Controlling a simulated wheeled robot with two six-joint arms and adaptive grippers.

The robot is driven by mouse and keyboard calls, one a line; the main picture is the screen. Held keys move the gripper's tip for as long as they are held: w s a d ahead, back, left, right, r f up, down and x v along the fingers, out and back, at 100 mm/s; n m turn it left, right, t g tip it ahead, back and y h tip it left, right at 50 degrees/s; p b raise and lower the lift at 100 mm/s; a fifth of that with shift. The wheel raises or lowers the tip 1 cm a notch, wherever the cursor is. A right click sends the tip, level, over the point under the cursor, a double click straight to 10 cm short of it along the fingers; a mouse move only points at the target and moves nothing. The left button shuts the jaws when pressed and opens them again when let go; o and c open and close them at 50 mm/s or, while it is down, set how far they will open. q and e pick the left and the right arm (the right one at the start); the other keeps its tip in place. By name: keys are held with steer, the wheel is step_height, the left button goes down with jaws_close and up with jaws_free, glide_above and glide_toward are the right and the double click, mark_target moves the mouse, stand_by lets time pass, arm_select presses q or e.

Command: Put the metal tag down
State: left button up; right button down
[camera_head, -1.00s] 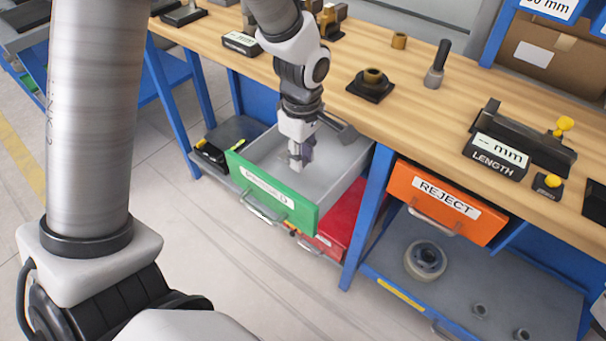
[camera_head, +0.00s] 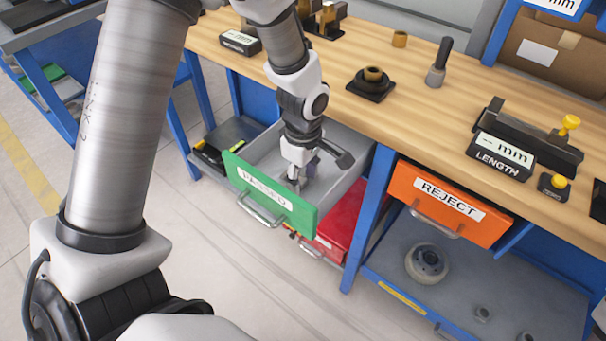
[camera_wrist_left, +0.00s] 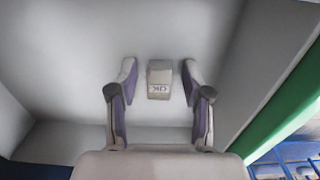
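The metal tag (camera_wrist_left: 159,79) is a small grey block marked "OK". In the left wrist view it is at the floor of the open drawer, between my left gripper's fingers (camera_wrist_left: 158,82), with a gap on each side. In the head view my left gripper (camera_head: 297,184) points down inside the drawer with the green front (camera_head: 300,217), and the tag cannot be made out there. The fingers are spread and not touching the tag. My right gripper is in neither view.
The drawer's grey walls (camera_head: 345,190) surround the gripper. An orange REJECT drawer (camera_head: 475,218) is to the right, and a red bin (camera_head: 345,225) is below. The wooden bench top (camera_head: 430,115) above holds a length gauge (camera_head: 505,150) and a black-based fixture (camera_head: 371,88).

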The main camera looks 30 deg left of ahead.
mark_target(303, 180)
arm_select(q)
steer(key=shift+r, duration=0.3)
step_height(303, 180, up, 12)
steer(key=p, duration=0.2)
